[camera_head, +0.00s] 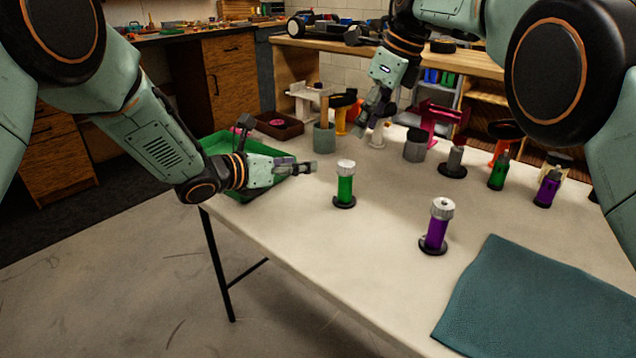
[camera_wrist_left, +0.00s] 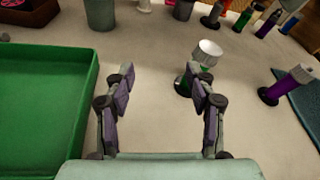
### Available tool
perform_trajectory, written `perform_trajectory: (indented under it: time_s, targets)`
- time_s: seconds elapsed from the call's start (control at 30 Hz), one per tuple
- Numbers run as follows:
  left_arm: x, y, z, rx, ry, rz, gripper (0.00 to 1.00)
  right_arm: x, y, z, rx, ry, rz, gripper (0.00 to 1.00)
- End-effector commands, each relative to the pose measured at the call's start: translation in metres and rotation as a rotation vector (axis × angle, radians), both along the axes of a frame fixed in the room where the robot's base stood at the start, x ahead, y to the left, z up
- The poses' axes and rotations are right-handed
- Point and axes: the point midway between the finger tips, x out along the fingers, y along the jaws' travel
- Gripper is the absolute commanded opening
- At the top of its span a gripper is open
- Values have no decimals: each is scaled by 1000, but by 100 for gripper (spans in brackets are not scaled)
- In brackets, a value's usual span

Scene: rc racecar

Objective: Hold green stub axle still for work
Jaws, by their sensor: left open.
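The green stub axle (camera_head: 345,188), a green post with a silver top and dark round base, stands upright on the table. In the left wrist view its silver top (camera_wrist_left: 208,52) shows beyond the right-hand finger, which hides part of the green body. My left gripper (camera_head: 303,167) is left of the axle, apart from it; its fingers (camera_wrist_left: 160,85) are spread with bare table between them. My right gripper (camera_head: 374,116) is farther back, close to a small white piece; whether it holds anything is unclear.
A purple post with silver top (camera_head: 437,228) stands front right, beside a teal cloth (camera_head: 545,295). A green tray (camera_head: 222,143) lies under and behind my left gripper. A grey-green cup (camera_head: 324,139), grey cylinder (camera_head: 415,147) and several bottles stand farther back. The table's front left edge is clear.

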Motion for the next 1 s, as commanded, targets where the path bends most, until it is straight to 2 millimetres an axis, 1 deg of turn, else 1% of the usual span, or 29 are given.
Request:
perform_trajectory:
  time_s: [0.03,0.1,0.2,0.33,0.47,0.7,0.9,1.0]
  targets:
    - [-7,-16,-6,62,-21,-67,56,0,0,0,0,0,0,38]
    - [-15,-32,-12,133,-49,-146,56,0,0,0,0,0,0,38]
    - [-24,-45,-19,199,-77,-220,56,0,0,0,0,0,0,38]
    - [-26,-54,-24,231,-90,-257,56,0,0,0,0,0,0,38]
    - [-19,-65,-30,234,-91,-262,56,0,0,0,0,0,0,38]
    - [2,-91,-45,230,-90,-259,56,0,0,0,0,0,0,38]
    - [14,-103,-50,230,-90,-256,56,0,0,0,0,0,0,38]
    - [16,-106,-52,229,-89,-255,56,0,0,0,0,0,0,38]
